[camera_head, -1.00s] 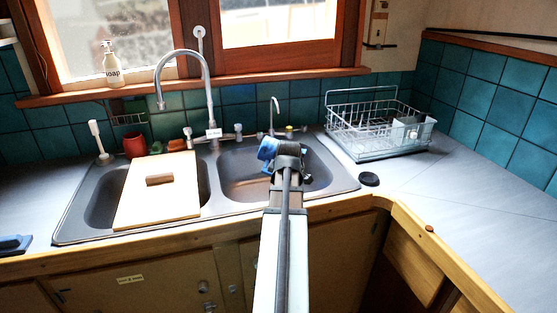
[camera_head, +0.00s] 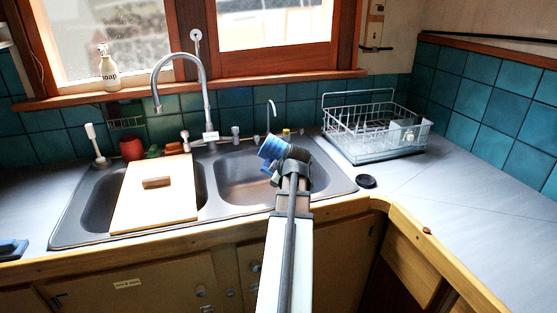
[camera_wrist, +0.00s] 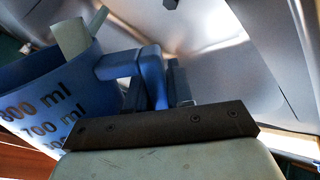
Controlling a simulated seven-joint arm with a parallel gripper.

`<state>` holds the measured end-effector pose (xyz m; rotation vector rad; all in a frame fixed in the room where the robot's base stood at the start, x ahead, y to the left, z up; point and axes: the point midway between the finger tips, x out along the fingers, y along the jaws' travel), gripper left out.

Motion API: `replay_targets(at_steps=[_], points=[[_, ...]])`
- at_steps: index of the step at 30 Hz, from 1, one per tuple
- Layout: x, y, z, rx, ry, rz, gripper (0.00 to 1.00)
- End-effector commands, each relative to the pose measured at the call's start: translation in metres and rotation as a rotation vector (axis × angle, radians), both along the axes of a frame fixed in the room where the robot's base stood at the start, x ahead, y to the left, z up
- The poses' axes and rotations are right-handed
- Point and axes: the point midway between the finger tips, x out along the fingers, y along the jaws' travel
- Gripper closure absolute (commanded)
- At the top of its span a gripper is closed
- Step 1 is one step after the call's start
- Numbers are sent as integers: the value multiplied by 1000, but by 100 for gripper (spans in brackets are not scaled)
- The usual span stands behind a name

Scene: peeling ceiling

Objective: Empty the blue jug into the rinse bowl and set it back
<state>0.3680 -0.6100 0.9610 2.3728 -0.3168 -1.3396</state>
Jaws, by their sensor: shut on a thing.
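The blue jug (camera_head: 272,147) is held above the right basin (camera_head: 236,180) of the sink, tilted, with its wide end toward the upper left. In the wrist view its blue wall (camera_wrist: 50,95) carries dark millilitre marks, and its handle (camera_wrist: 122,66) reaches toward my gripper (camera_wrist: 170,88). My gripper (camera_head: 284,164) is shut on the handle. The jug's inside and any liquid are hidden. No separate rinse bowl can be made out; my arm and the jug hide part of the right basin.
A cutting board (camera_head: 154,207) with a brown block (camera_head: 156,183) covers part of the left basin. A tall tap (camera_head: 207,95) and a small tap (camera_head: 269,113) stand behind. A wire dish rack (camera_head: 375,140) stands right. A black disc (camera_head: 366,181) lies on mostly clear right counter.

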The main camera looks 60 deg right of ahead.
Motion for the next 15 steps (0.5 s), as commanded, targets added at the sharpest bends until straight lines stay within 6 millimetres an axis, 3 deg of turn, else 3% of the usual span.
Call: replay_targets(at_steps=[9,15], points=[[0,0,0,2,-7,0,100],[-3,-1,6,31,-117,-3,100]])
